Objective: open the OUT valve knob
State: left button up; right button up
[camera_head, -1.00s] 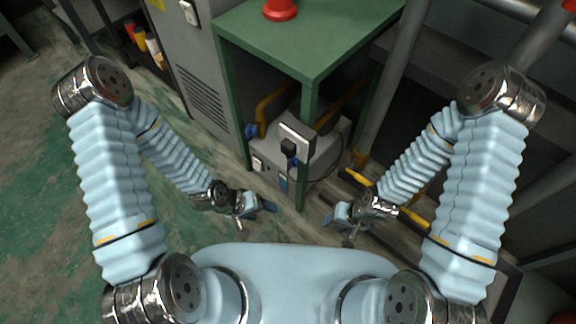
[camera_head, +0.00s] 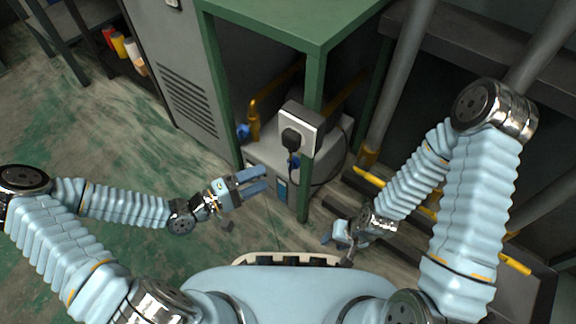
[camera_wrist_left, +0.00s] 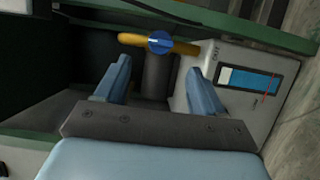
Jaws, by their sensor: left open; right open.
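A blue valve knob (camera_head: 242,131) sits by a yellow pipe at the left of the grey recharge unit (camera_head: 262,157). In the left wrist view a blue knob (camera_wrist_left: 160,42) sits on a yellow fitting above a dark cylinder, beyond and between my fingers. My left gripper (camera_head: 265,180) is open and empty, apart from the knob, pointing at the unit from the front left. It also shows in the left wrist view (camera_wrist_left: 158,85). My right gripper (camera_head: 328,240) is open, low in front of the table; its fingers are partly hidden.
The unit stands under a green table (camera_head: 290,20), whose front leg (camera_head: 306,190) is right of my left gripper. A socket box (camera_head: 301,125) with a black plug is on that leg. A grey cabinet (camera_head: 165,70) stands left. The floor in front is clear.

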aim_at(292, 164)
pick_arm(q)
jog(key=x, duration=0.9)
jog(key=shift+d, duration=0.4)
jog(key=shift+w, duration=0.15)
jog(key=c, duration=1)
